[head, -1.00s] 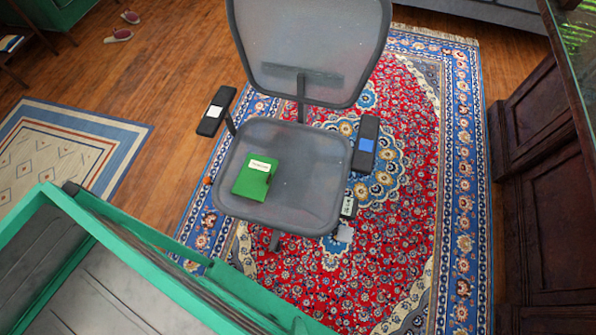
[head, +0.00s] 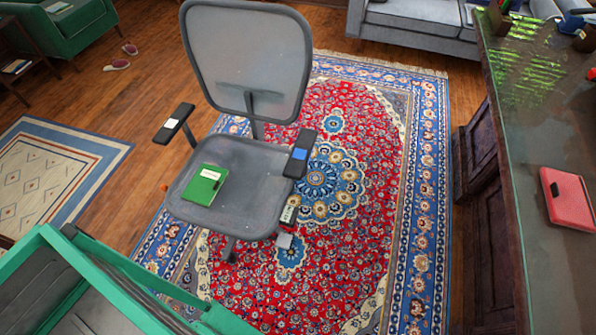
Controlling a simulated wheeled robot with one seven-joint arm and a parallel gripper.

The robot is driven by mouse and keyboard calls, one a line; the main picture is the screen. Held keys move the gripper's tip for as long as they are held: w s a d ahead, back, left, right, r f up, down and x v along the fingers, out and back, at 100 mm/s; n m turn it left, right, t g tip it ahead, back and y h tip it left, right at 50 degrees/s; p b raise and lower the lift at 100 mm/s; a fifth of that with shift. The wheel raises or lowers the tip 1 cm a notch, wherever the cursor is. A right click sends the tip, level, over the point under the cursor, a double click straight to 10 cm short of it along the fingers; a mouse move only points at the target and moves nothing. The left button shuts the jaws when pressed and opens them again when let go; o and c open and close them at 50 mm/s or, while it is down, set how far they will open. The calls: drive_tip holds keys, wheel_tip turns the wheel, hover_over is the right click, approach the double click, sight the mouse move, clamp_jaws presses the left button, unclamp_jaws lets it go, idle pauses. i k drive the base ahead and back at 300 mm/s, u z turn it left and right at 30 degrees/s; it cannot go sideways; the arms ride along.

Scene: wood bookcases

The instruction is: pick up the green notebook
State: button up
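The green notebook (head: 205,185) lies flat on the seat of a grey office chair (head: 240,195), toward the seat's left side. It has a white label on its upper part. The chair's backrest rises behind it, and an armrest stands on each side of the seat. My gripper is not in view.
A patterned red rug (head: 370,190) lies under the chair. A grey sofa (head: 415,30) is at the back.

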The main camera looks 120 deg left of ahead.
sight(206, 184)
drive_tip(key=u, duration=1.35)
drive_tip(key=i, duration=0.1)
drive_tip(key=u, duration=3)
drive_tip(key=k, duration=0.8)
drive_tip(key=u, duration=0.2)
drive_tip(key=i, duration=0.7)
drive_tip(key=z, duration=0.05)
